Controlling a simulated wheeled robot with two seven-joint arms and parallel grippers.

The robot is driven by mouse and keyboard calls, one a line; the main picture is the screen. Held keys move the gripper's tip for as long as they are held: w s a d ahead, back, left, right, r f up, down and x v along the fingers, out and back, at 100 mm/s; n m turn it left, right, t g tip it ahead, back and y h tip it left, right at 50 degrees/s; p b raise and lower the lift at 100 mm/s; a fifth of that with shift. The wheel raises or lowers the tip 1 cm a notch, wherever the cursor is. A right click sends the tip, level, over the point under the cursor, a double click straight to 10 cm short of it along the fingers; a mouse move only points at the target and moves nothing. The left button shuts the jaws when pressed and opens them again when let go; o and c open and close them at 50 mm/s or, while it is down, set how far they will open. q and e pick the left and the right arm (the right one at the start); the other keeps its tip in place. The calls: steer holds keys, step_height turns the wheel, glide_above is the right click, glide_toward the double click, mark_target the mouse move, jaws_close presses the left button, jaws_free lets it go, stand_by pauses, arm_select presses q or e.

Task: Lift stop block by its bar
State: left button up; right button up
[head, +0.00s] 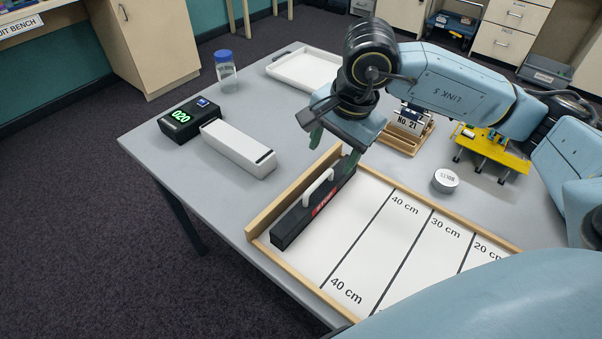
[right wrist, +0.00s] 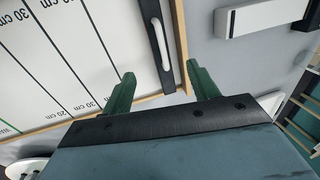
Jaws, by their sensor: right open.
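The stop block (head: 290,224) is a long black block with a red label, lying at the left end of the white measuring board. Its raised white bar (head: 318,188) runs along its top. In the right wrist view the bar (right wrist: 161,45) and black block (right wrist: 148,8) show beyond the fingers, in line with the gap between them. My right gripper (head: 334,148) has green fingers and is open and empty, above the far end of the block, apart from the bar. Its fingers (right wrist: 160,80) are spread in the right wrist view. My left gripper is not in view.
The board has a raised wooden rim (head: 283,203) around the block. Left of it are a white box (head: 238,148), a black display unit (head: 190,119) and a blue-capped jar (head: 226,72). A round weight (head: 445,180) and yellow stand (head: 492,148) are to the right.

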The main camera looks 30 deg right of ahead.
steer(key=b, duration=0.2)
glide_above(318, 193)
steer(key=s, duration=0.2)
step_height(318, 193, down, 7)
steer(key=shift+w+f+b, duration=0.1)
steer(key=shift+w+f, duration=0.2)
steer(key=shift+f, duration=0.7)
steer(key=shift+w+f+b, duration=0.15)
steer(key=shift+w+f, duration=0.1)
steer(key=shift+f, duration=0.7)
steer(key=shift+w+f+b, duration=0.1)
steer(key=shift+w+f, duration=0.2)
steer(key=shift+f, duration=0.7)
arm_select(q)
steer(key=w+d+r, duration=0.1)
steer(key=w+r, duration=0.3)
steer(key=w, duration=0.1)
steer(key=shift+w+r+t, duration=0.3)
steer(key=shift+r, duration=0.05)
arm_select(e)
steer(key=shift+c, duration=0.3)
steer(key=shift+r, duration=0.1)
steer(key=c, duration=1.1)
